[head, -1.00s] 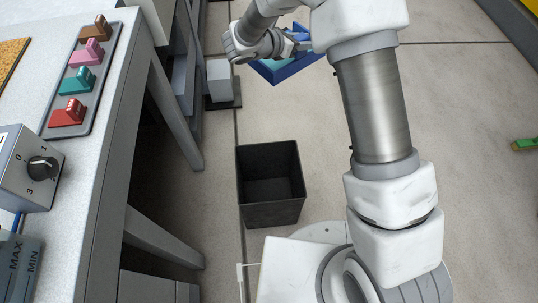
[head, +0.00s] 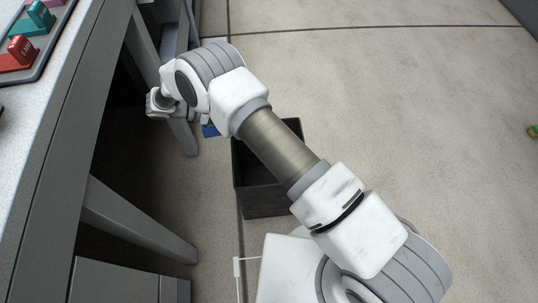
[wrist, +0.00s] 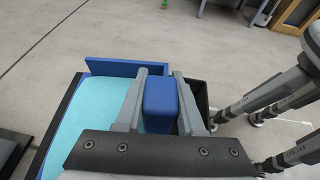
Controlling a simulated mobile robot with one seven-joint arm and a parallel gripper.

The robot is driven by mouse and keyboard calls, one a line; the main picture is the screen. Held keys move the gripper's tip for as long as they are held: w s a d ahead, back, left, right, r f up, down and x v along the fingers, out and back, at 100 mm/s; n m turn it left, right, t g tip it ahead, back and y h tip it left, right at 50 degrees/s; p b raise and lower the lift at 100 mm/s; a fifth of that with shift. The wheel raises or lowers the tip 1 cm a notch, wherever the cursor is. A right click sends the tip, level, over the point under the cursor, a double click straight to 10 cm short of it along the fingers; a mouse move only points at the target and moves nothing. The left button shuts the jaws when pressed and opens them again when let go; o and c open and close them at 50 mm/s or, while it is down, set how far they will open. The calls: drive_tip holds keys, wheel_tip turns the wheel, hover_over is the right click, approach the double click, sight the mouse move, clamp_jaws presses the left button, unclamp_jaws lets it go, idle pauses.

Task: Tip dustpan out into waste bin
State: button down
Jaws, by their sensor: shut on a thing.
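The waste bin (head: 266,203) is an open black square box on the floor in the head view. My forearm crosses above it and hides much of its opening. The dustpan (wrist: 95,118) is blue with a light turquoise inside, seen in the wrist view. My gripper (wrist: 160,72) is shut on its blue handle (wrist: 158,104), between the two grey fingers. In the head view only a small blue piece of the dustpan (head: 210,130) shows, just left of the bin. A dark bin wall (wrist: 203,92) shows behind the right finger. I cannot tell what the pan holds.
The workbench (head: 62,110) stands along the left, its grey legs (head: 130,226) close to the bin. Coloured blocks (head: 20,50) lie in a tray on it. In the wrist view, grey metal legs (wrist: 262,95) stand at the right.

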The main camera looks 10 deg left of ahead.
drive_tip(key=s+a+f+m+g+b, duration=0.1)
drive_tip(key=s+a+f+b, duration=0.3)
drive_tip(key=s+f, duration=0.5)
wheel_tip(320, 180, down, 2)
drive_tip(key=shift+s+a+m+g+h, duration=0.25)
drive_tip(key=shift+s+m+g+h, duration=0.05)
drive_tip(key=shift+s+g, duration=0.1)
drive_tip(key=shift+w, duration=0.1)
drive_tip(key=shift+w+d+f+g+y, duration=0.1)
drive_tip(key=shift+w+d+g+y, duration=0.15)
drive_tip(key=shift+d+y, duration=0.75)
drive_tip(key=shift+w+d+f+g+y, duration=0.1)
drive_tip(key=shift+w+d+g+y, duration=0.1)
drive_tip(key=shift+d+y, duration=0.75)
drive_tip(key=shift+w+d+r, duration=0.1)
drive_tip(key=shift+d+r, duration=0.1)
drive_tip(key=shift+d, duration=0.4)
drive_tip(key=shift+d+f+y, duration=0.2)
drive_tip(key=shift+d+y, duration=0.05)
drive_tip(key=shift+d, duration=0.05)
drive_tip(key=shift+w+d+f, duration=0.1)
drive_tip(key=shift+d+f, duration=0.05)
drive_tip(key=shift+d, duration=0.15)
drive_tip(key=shift+w+d+f+y, duration=0.1)
drive_tip(key=shift+d+y, duration=0.15)
drive_tip(key=shift+y, duration=0.15)
